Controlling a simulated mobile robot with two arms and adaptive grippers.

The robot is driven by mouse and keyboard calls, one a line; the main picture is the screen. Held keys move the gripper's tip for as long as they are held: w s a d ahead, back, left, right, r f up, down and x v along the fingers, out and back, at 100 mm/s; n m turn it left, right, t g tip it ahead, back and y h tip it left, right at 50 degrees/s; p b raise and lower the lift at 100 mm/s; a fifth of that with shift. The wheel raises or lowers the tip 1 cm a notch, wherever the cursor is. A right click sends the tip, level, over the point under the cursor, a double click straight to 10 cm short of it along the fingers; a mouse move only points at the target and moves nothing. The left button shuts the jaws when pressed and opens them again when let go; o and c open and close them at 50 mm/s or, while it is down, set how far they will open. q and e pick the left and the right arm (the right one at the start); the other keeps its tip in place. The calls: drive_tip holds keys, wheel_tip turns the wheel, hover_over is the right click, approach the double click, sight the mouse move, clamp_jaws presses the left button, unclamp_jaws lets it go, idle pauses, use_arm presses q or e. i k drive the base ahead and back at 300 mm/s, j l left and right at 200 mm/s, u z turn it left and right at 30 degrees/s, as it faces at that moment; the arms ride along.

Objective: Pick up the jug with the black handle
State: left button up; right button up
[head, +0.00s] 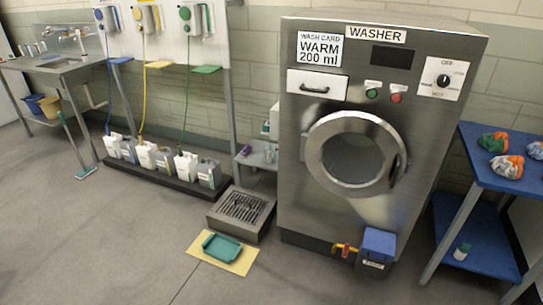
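Several white and grey jugs stand in a row on a low dark plinth (150,180) along the back wall at the left. They include a white jug (113,147), another white jug (146,157), a third white jug (186,166) and a grey jug (209,175). They are too small here to tell which one has a black handle. Blue, yellow and green tubes run down to them from wall dispensers. Neither of my grippers is in view.
A steel washer (347,215) stands at centre right, its round door shut. A floor drain box (241,213) and a green tray (222,248) on a yellow mat lie before it. A blue table (497,177) holds cloth bundles at right. The left foreground floor is clear.

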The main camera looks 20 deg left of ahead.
sight(270, 148)
drive_tip(key=i+j+u, duration=0.75)
drive_tip(key=k, duration=0.05)
